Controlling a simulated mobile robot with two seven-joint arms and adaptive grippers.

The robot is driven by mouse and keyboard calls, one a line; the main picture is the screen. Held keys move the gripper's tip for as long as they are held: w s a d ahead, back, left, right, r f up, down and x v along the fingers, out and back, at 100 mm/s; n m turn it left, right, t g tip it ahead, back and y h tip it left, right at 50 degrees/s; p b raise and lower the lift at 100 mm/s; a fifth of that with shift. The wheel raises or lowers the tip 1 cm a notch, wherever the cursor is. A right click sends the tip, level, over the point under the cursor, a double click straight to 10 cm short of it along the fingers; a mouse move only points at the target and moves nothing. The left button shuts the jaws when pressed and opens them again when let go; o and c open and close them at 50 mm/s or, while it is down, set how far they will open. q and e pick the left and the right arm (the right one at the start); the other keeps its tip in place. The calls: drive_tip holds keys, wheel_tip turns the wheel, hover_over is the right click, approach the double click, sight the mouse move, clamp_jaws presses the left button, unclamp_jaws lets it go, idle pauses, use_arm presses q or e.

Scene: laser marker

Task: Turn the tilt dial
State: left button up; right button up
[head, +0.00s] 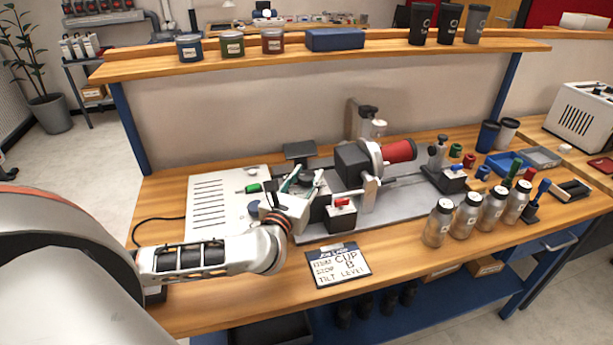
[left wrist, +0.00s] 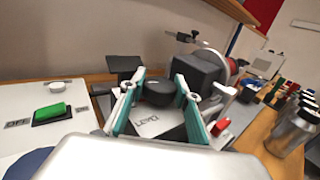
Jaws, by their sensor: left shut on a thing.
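The tilt dial (left wrist: 157,93) is a dark round knob on the laser marker, above a pale plate with lettering too blurred to read surely. My left gripper (head: 304,180) reaches it from the front left. In the left wrist view, the teal fingers of my left gripper (left wrist: 158,92) stand on either side of the knob, shut on it. In the head view, the fingers largely hide the knob. The laser marker (head: 352,163) has a dark block and a chuck holding a red cup (head: 399,151). My right gripper is not in view.
A red switch (head: 342,202) sits close right of my left gripper. A white control box (head: 206,205) with a green button (left wrist: 55,109) is at left. A card (head: 338,265) reading "TILT LEVEL" lies in front. Several steel bottles (head: 466,214) stand at right.

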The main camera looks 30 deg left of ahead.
use_arm(q)
drive_tip(key=shift+r+n+g+y+p, duration=0.2)
drive_tip(key=shift+n+y+p, duration=0.2)
drive_tip(key=shift+y, duration=0.2)
drive_tip(key=shift+r+n+g+y+p, duration=0.1)
drive_tip(key=shift+n+g+y+p, duration=0.15)
drive_tip(key=shift+n+y, duration=0.3)
drive_tip(key=shift+f+n+g+y, duration=0.15)
drive_tip(key=shift+n+g+y, duration=0.25)
drive_tip(key=shift+y, duration=0.55)
drive_tip(key=o, duration=1.1)
drive_tip(key=shift+o, duration=0.2)
drive_tip(key=shift+f, duration=0.1)
